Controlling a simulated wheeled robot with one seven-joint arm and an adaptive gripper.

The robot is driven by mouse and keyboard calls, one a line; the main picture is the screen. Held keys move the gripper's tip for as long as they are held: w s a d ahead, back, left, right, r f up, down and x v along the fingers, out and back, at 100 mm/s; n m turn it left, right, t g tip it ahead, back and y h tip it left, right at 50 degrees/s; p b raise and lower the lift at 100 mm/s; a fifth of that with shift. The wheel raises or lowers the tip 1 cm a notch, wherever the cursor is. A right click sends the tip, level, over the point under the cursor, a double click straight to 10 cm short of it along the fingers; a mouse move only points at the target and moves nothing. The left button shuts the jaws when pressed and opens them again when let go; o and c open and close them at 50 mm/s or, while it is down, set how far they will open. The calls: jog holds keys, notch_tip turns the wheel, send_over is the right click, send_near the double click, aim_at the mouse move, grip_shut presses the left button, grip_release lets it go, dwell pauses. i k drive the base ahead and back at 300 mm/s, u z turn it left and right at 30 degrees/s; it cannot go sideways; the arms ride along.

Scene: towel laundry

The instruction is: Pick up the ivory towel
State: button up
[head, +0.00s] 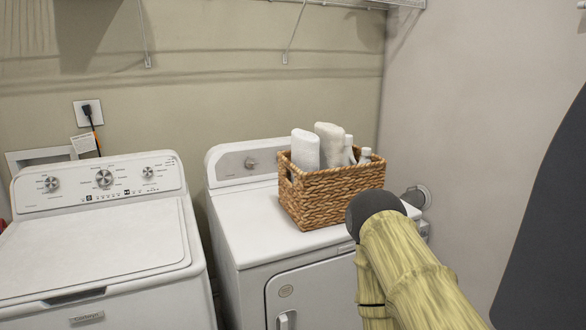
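An off-white, slightly cream rolled towel (329,143), which looks like the ivory one, stands upright in a woven wicker basket (338,190). A whiter rolled towel (305,149) stands just left of it, close beside it. Their lower parts are hidden by the basket wall. The basket sits on top of the white dryer (261,230). A yellowish, bamboo-patterned part with a dark rounded end, seemingly my arm, rises from the lower right in front of the dryer. My gripper's fingers do not show.
Small white bottles (365,156) stand in the basket, right of the towels. A white washer (100,240) is at left, with a narrow gap before the dryer. A wire shelf (340,3) hangs above. A grey wall (470,110) closes the right side.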

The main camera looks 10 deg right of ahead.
aim_at(332, 137)
jog(key=u, duration=0.05)
jog(key=i, duration=1.05)
jog(key=z, duration=0.7)
